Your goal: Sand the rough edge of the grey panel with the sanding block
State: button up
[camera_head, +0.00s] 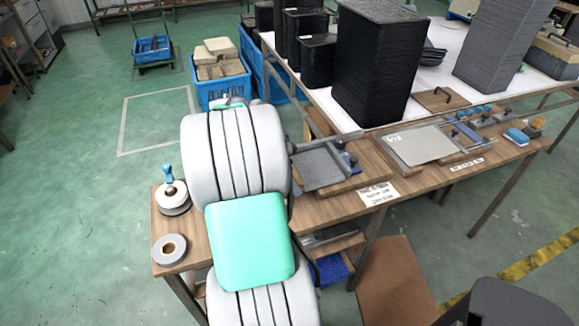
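A flat light grey panel (421,145) lies on a wooden tray on the bench, right of centre. A darker grey panel (317,167) lies in a second tray to its left, partly behind my arm. I cannot tell which one has the rough edge. A small blue and white block (516,137) lies near the bench's right end; it may be the sanding block, but it is too small to be sure. My white and mint-green arm covers the left part of the bench. My gripper is hidden or out of view.
The wooden bench (440,178) carries blue-handled tools (466,114) and an orange item (536,125) on the right. A white-and-blue tool (172,193) and a grey tape roll (169,249) are on its left end. Tall black stacks (376,65) stand on the white table behind.

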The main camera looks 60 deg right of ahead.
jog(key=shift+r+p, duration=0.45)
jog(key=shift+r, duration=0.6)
